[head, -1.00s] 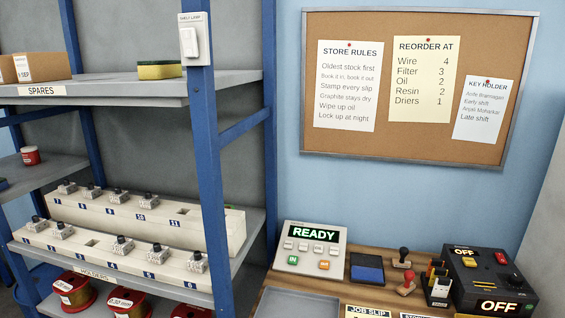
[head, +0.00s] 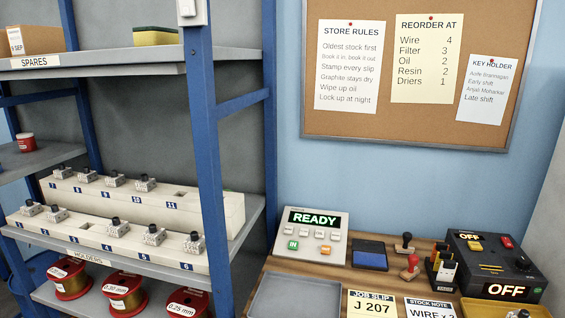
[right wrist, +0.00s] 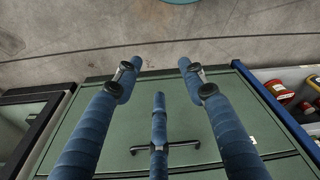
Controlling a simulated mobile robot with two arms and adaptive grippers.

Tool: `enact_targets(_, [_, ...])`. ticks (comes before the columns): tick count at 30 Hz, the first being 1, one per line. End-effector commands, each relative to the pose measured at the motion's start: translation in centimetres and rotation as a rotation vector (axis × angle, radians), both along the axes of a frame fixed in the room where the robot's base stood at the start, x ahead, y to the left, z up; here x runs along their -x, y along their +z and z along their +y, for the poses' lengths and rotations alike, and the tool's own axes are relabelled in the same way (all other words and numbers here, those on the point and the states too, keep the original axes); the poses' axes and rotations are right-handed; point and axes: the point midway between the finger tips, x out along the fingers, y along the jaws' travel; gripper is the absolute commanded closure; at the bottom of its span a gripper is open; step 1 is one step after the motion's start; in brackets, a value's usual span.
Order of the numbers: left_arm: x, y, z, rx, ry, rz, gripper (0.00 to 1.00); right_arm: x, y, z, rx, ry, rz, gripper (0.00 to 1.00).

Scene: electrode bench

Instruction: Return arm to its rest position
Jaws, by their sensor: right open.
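My right gripper (right wrist: 160,75) shows in the right wrist view with its blue fingers spread apart and nothing between them. Below it is the front of a green cabinet (right wrist: 110,130) with a dark bar handle (right wrist: 185,146); I cannot tell the distance between the fingers and the cabinet. Neither of my grippers shows in the head view. My left gripper is not in view.
The head view shows a blue-framed shelf (head: 208,150) with holder racks (head: 215,215) and wire spools (head: 125,290). On the wooden bench are a READY panel (head: 310,236), a grey tray (head: 262,303) and a black OFF box (head: 490,265). Concrete floor (right wrist: 60,40) shows beyond the cabinet.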

Motion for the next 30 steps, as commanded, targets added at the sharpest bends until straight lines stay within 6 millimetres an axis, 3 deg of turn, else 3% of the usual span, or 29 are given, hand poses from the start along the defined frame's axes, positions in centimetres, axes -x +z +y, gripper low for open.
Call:
enact_targets(1, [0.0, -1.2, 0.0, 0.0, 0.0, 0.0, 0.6, 1.9, -3.6, -0.3, 0.003, 0.003, 0.023, 0.59])
enact_targets(3, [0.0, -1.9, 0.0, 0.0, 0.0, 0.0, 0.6, 4.4, -7.1, -0.7, 0.006, 0.007, 0.039, 0.59])
enact_targets(6, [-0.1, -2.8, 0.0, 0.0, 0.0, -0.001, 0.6, 7.9, -11.1, -1.3, 0.008, 0.012, 0.058, 0.59])
enact_targets(10, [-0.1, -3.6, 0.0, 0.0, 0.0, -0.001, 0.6, 11.9, -14.4, -2.1, 0.012, 0.017, 0.077, 0.59])
enact_targets(16, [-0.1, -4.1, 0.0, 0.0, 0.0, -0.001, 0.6, 14.9, -16.1, -2.7, 0.014, 0.021, 0.089, 0.59])
enact_targets(30, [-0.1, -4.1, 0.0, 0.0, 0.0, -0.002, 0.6, 15.0, -16.2, -2.7, 0.015, 0.022, 0.089, 0.59])
